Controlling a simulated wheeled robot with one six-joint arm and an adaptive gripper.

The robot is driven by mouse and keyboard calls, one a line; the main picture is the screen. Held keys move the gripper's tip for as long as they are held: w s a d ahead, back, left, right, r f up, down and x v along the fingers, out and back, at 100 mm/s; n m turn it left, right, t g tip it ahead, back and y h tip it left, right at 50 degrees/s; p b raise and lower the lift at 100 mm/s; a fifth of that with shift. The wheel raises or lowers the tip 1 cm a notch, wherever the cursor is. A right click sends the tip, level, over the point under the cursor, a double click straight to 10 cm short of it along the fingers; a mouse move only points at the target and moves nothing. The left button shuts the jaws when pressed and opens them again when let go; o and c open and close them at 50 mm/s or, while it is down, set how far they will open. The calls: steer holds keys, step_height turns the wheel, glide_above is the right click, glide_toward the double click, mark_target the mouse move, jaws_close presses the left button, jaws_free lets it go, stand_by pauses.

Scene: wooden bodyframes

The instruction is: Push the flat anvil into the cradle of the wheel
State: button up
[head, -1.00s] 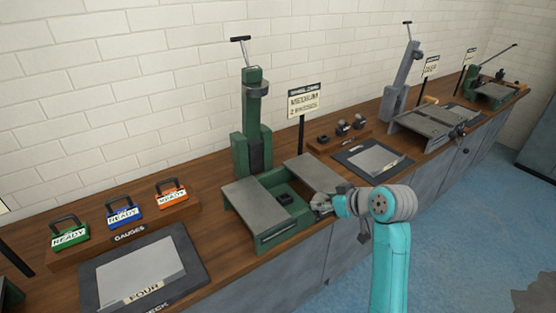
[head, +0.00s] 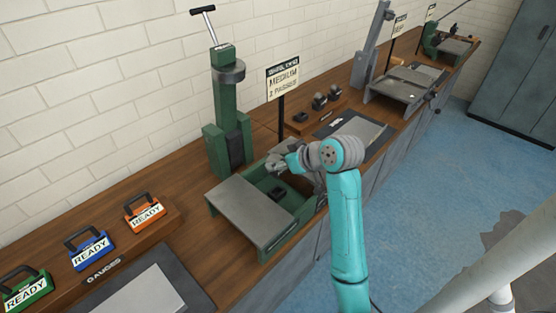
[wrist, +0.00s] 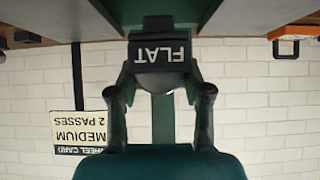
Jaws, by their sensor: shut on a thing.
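The flat anvil (wrist: 160,55) is a dark block with an upside-down FLAT label in the wrist view. A rounded metal part shows against it. My gripper (wrist: 160,77) is shut on it, one finger at each side. In the head view my gripper (head: 284,164) is over the back right part of the green wheel machine (head: 225,110), near its column. A small dark block (head: 277,193) sits in the machine's open green well; I cannot tell whether it is the cradle. The anvil's contact with the cradle is not clear.
A grey plate (head: 250,208) covers the machine's left side. A MEDIUM, 2 PASSES sign (head: 283,80) stands behind. Green, blue and orange READY gauges (head: 88,248) are at left. A dark board (head: 352,133) and small dark blocks (head: 320,103) lie to the right.

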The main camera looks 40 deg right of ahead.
mark_target(280, 175)
steer(key=shift+f, duration=2.75)
steer(key=shift+f, duration=1.65)
steer(key=o, duration=1.4)
steer(key=shift+c, duration=0.2)
steer(key=shift+s+f, duration=0.1)
steer(key=shift+f, duration=0.05)
